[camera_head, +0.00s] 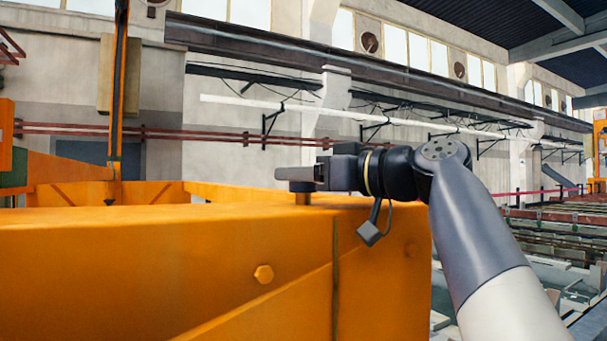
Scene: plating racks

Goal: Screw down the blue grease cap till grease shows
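My gripper (298,174) reaches in from the right, level and pointing left, just above the top of the orange steel beam (150,235). A short dark cylindrical piece (302,187) shows right under the fingers, on a short brown-orange stem (302,198) standing on the beam's top. This piece may be the grease cap, but its blue colour does not show clearly. The near finger hides most of what is between the fingers, so I cannot tell whether they touch it. No grease can be made out.
A small grey block (370,233) hangs from my wrist by the beam's right end. An orange upright (118,90) stands at the left. Racks (550,232) fill the floor at the right.

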